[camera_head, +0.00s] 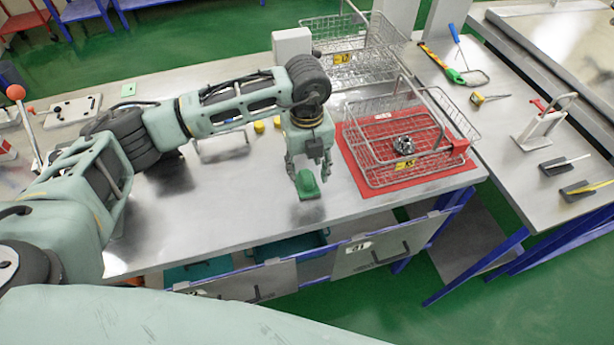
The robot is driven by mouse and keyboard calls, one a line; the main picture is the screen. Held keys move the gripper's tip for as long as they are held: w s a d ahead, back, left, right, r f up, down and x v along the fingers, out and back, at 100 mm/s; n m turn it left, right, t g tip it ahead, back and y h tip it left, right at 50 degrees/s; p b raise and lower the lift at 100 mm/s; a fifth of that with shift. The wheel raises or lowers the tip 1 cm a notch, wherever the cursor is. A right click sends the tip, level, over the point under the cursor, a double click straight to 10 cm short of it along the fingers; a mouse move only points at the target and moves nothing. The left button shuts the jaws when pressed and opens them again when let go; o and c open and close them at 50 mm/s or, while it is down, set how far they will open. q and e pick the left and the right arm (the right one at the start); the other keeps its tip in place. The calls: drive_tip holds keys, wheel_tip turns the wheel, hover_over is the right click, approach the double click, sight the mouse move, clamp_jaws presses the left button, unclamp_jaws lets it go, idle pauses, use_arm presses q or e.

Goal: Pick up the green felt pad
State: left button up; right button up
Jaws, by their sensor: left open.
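The jaws are open; whether the fingers touch the pad cannot be told. My right gripper is not in view.
A wire basket (405,160) with a metal part stands on a red mat (352,150) to the right. Another wire basket (345,60) and a white block (291,44) stand behind. Small yellow pieces (259,127) lie behind my arm. Table room left of the pad is clear.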

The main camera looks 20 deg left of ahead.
sight(306, 175)
use_arm(q)
drive_tip(key=shift+w+a+f+p, duration=0.1)
drive_tip(key=shift+a+f+p, duration=0.1)
drive_tip(key=shift+f+p, duration=0.8)
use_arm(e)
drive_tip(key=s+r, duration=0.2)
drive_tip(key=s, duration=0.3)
use_arm(q)
drive_tip(key=shift+w+f, duration=0.25)
drive_tip(key=shift+f, duration=0.7)
drive_tip(key=shift+w+f, duration=0.1)
drive_tip(key=shift+f, duration=0.55)
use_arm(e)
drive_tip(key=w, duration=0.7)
use_arm(q)
drive_tip(key=c, duration=1)
clamp_jaws()
drive_tip(key=shift+w+r, duration=0.1)
drive_tip(key=shift+r, duration=0.25)
wheel_tip(306, 175, up, 8)
drive_tip(key=b, duration=0.3)
drive_tip(key=shift+r, duration=0.7)
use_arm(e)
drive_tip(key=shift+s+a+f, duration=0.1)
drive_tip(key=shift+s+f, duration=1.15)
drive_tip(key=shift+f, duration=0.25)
